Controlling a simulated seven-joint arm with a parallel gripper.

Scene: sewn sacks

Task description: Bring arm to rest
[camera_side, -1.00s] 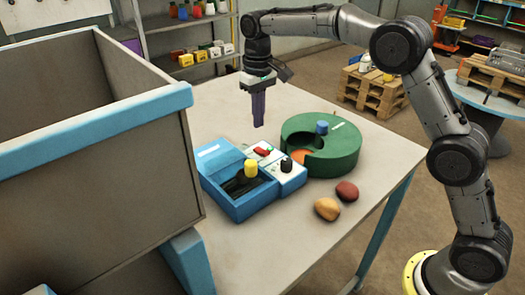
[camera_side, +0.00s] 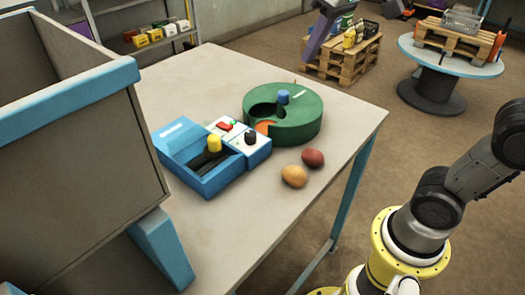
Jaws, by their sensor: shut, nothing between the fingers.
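My gripper (camera_side: 310,54) shows at the top edge, right of centre. Only its purple fingers are in view; they are shut and empty, tilted, with the tips down to the left. They are clear of the table (camera_side: 225,80) and appear in front of the floor and pallet beyond it. The gripper's body and my wrist are cut off by the frame. My lower arm and yellow base show at the lower right.
On the table are a blue box (camera_side: 195,165) with a yellow knob, a green round fixture (camera_side: 300,122), a red lump (camera_side: 313,158) and a yellow lump (camera_side: 294,176). A large grey bin (camera_side: 75,150) stands left. A wooden pallet (camera_side: 350,62) and round table (camera_side: 425,58) stand behind.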

